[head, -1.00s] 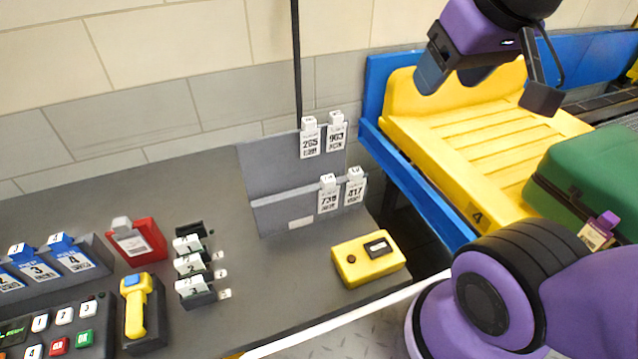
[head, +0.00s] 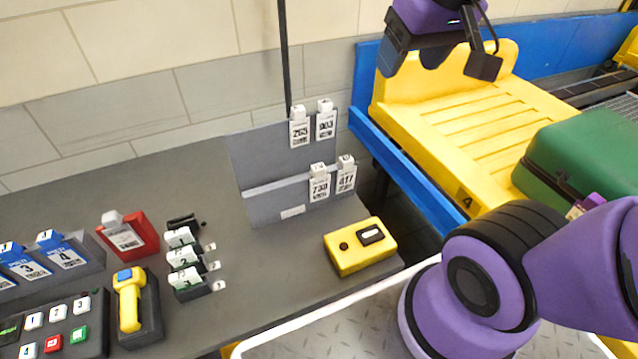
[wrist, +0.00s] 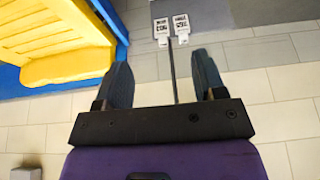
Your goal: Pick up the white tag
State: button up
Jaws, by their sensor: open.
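Several white tags with printed numbers hang on a grey rack. In the head view, tag 265 (head: 299,131) and tag 903 (head: 325,124) are on the upper row. Tag 730 (head: 319,186) and tag 417 (head: 346,178) are on the lower row. My gripper (head: 412,62) is open and empty, up and to the right of the rack, in front of the yellow tray. In the wrist view the open fingers (wrist: 163,78) have nothing between them but the wall and a thin dark pole behind. Two tags (wrist: 171,28) show beyond the fingertips at the top.
The grey rack (head: 262,170) stands on a dark table with a yellow box (head: 360,246) in front. A red holder (head: 140,237), a yellow-handled scanner (head: 130,300) and keypad lie left. A blue-framed conveyor with a yellow tray (head: 400,95) and green case (head: 585,160) is right.

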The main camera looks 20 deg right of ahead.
jog(key=w+a+f+g, duration=0.2)
jog(key=w+a+f, duration=0.1)
jog(key=w+f, duration=0.7)
jog(key=g, duration=0.2)
send_over(320, 168)
notch_tip(320, 168, down, 12)
jog(key=f, duration=0.5)
jog(key=shift+w+a+f, duration=0.2)
jog(key=shift+a+f, duration=0.15)
jog(key=shift+f, duration=0.05)
jog(key=f, duration=0.3)
jog(key=shift+s+d+f, duration=0.2)
jog(key=shift+d+f, duration=0.15)
jog(key=shift+d, duration=0.05)
jog(key=shift+f, duration=0.8)
jog(key=c, duration=0.8)
jog(key=shift+r, duration=0.2)
